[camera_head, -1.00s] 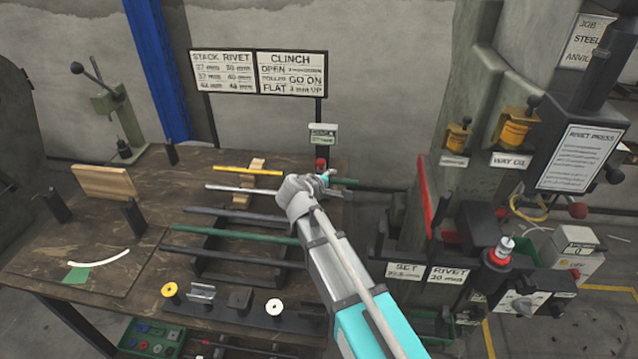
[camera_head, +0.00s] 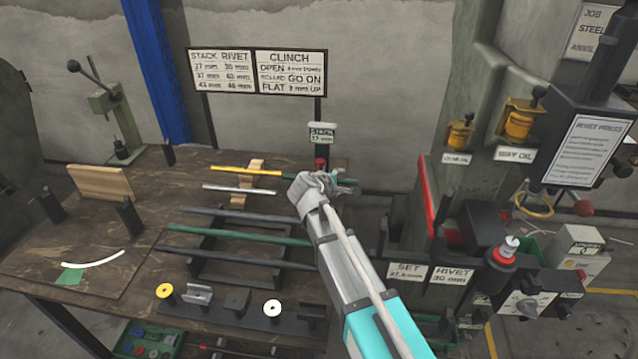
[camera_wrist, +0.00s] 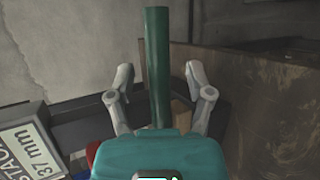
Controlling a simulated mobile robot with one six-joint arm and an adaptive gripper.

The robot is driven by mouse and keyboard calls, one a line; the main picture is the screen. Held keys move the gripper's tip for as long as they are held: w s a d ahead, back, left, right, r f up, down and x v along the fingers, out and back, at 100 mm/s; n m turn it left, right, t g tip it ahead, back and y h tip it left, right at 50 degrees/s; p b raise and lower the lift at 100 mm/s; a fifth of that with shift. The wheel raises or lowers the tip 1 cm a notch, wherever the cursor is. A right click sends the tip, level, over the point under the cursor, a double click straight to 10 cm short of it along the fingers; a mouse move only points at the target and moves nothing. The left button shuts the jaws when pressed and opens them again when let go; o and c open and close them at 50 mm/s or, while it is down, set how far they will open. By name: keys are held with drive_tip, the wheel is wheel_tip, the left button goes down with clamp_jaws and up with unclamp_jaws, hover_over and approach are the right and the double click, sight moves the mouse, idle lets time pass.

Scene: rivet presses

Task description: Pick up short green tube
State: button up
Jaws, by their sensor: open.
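A green tube (camera_wrist: 157,60) stands lengthwise up the middle of the wrist view, between the two fingers of my gripper (camera_wrist: 159,72). The fingers are spread, with a visible gap on each side of the tube. The tube's lower end is hidden behind my gripper body. In the head view, a small green piece (camera_head: 347,182) shows just right of my gripper (camera_head: 326,181), close to the stack sign; most of it is hidden by the gripper. I cannot tell from the head view whether they touch.
A longer green tube (camera_head: 235,236) lies on the rack with dark rods, left of my arm. A yellow rod (camera_head: 245,171) and a silver rod (camera_head: 240,188) lie behind. A stack sign (camera_head: 322,134) stands close behind my gripper. The rivet press (camera_head: 505,250) is at right.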

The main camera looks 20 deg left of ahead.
idle(0.4)
clamp_jaws()
